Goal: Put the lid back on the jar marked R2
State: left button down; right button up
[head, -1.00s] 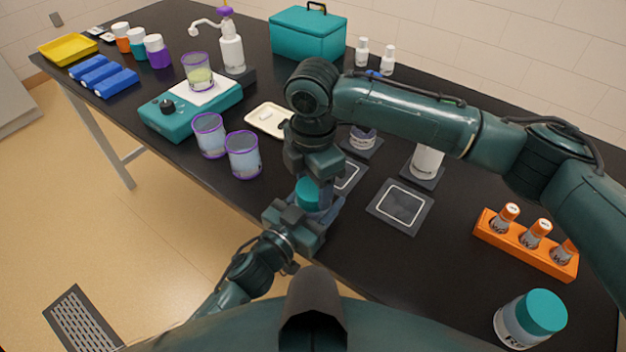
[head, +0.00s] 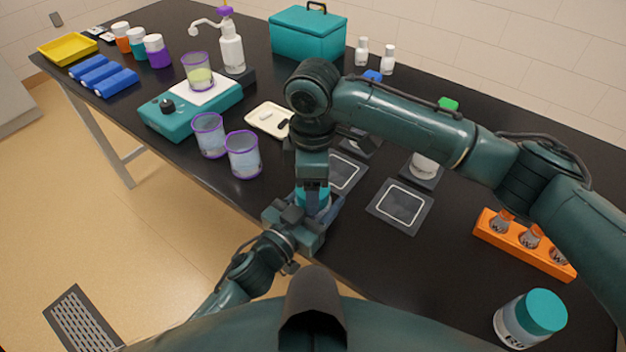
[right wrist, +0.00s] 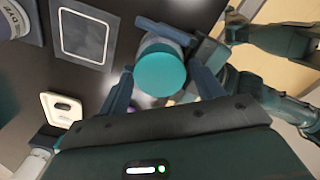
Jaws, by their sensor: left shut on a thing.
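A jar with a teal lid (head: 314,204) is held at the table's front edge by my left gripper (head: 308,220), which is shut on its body. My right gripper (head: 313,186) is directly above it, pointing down. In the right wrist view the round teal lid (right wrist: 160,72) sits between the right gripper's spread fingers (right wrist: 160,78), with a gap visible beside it. The lid appears level on the jar, but whether it is fully tight cannot be told. The held jar's label is hidden.
Another teal-lidded jar (head: 530,318) stands at front right, near an orange rack (head: 525,243) of vials. An empty framed pad (head: 400,206) lies right of my grippers. Two purple-rimmed beakers (head: 243,155) stand left. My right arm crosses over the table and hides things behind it.

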jog(key=shift+o, duration=1.2)
jog(key=shift+r, duration=2.25)
jog(key=shift+c, duration=0.2)
notch_tip(320, 180, up, 2)
jog(key=n, duration=0.6)
jog(key=shift+w+r, duration=0.1)
jog(key=n, duration=0.2)
jog(key=r+n, duration=0.1)
jog(key=n, duration=0.2)
jog(key=shift+r, duration=0.15)
